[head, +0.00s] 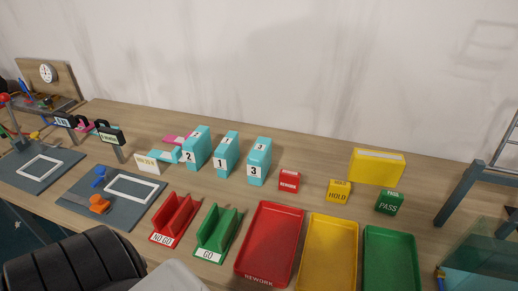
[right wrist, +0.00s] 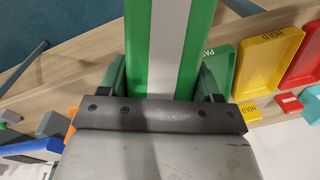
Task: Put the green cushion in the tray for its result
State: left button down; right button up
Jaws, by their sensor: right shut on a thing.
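The green cushion (right wrist: 136,45), with a pale grey stripe down its middle, shows close up in the right wrist view. My right gripper (right wrist: 165,82) is shut on it, with a finger at each side; its far end runs out of the frame. I do not see the cushion or either gripper in the head view. Three empty trays lie at the front of the bench: red REWORK (head: 270,240), yellow (head: 328,250) and green (head: 390,260). Behind them stand a red REWORK block (head: 289,181), a yellow HOLD block (head: 339,191) and a green PASS block (head: 389,203).
A red NO GO holder (head: 176,218) and a green GO holder (head: 218,232) stand left of the trays. Several numbered blue blocks (head: 227,154) stand behind them. A yellow box (head: 377,166) is at the back right. Grey mats (head: 115,208) lie at left.

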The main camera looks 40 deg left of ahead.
aim_at(271, 242)
jog(key=u, duration=2)
jog(key=l+u, duration=0.3)
jog(key=k+l+u, duration=0.25)
jog(key=l, duration=0.2)
jog(key=l+u, duration=0.3)
jog(key=k+l+u, duration=0.3)
jog(key=i+l, duration=0.05)
jog(key=l, duration=0.05)
